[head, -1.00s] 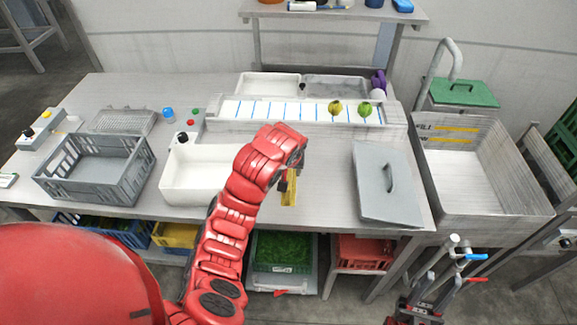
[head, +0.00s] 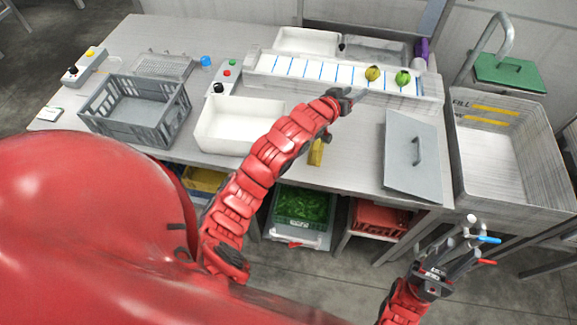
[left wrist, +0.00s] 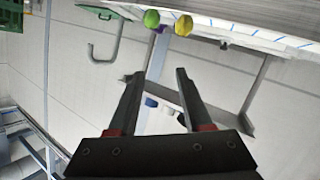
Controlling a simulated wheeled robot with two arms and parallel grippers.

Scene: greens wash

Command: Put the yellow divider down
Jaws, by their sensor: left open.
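The yellow divider (head: 316,152) stands on the table near its front edge, in the head view. It looks upright, and my left arm partly covers it. My left gripper (head: 346,97) is apart from it, further back and to the right, above the front edge of the white marked strip. In the left wrist view, the left gripper (left wrist: 160,80) has its two fingers spread with nothing between them. My right gripper (head: 466,250) is low at the right, below the table edge. Its fingers look apart and empty.
A grey crate (head: 183,118) and a white basin (head: 205,135) stand left of my arm. A grey lid with a handle (head: 400,170) lies to the right. Two round items (head: 373,74) sit on the marked strip (head: 300,68). Pipes with blue and red handles (head: 488,239) are near my right gripper.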

